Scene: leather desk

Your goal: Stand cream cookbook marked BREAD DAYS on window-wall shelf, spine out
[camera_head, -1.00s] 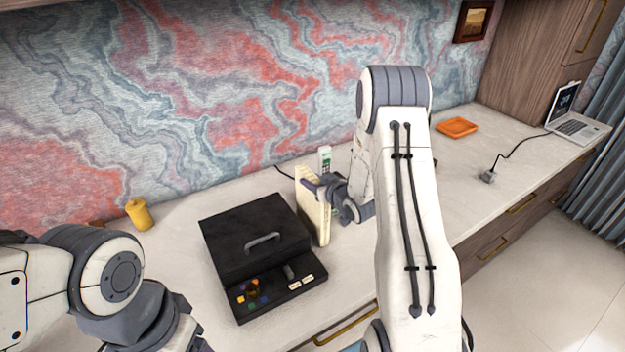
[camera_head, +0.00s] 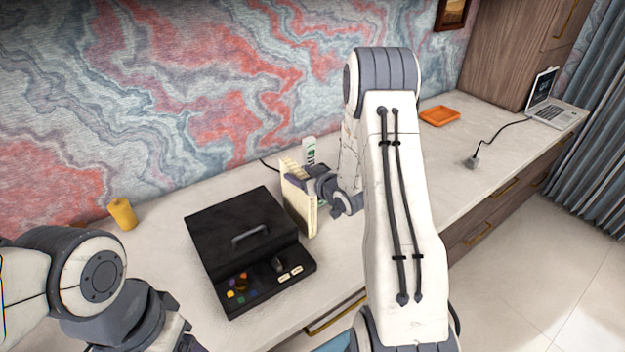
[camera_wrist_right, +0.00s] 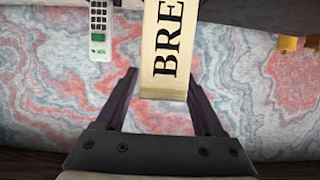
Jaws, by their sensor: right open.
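The cream cookbook (camera_head: 303,209) stands upright on the desk, just right of the black box. In the right wrist view its spine (camera_wrist_right: 166,50) shows the letters BRE; the rest of the title is out of frame. My right gripper (camera_head: 308,184) is at the book's upper part. In the wrist view the open fingers (camera_wrist_right: 163,92) lie on either side of the spine, with a gap showing on the left and the right finger close to it. My left arm is at the lower left; its fingers are mostly cut off by the frame edge. No shelf is clearly seen.
A black box (camera_head: 225,222) with a handle and coloured buttons stands left of the book. A white-green remote (camera_head: 309,150) is behind the book. A yellow cylinder (camera_head: 122,213), orange tray (camera_head: 440,115) and laptop (camera_head: 553,112) are farther off. The desk's right part is mostly clear.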

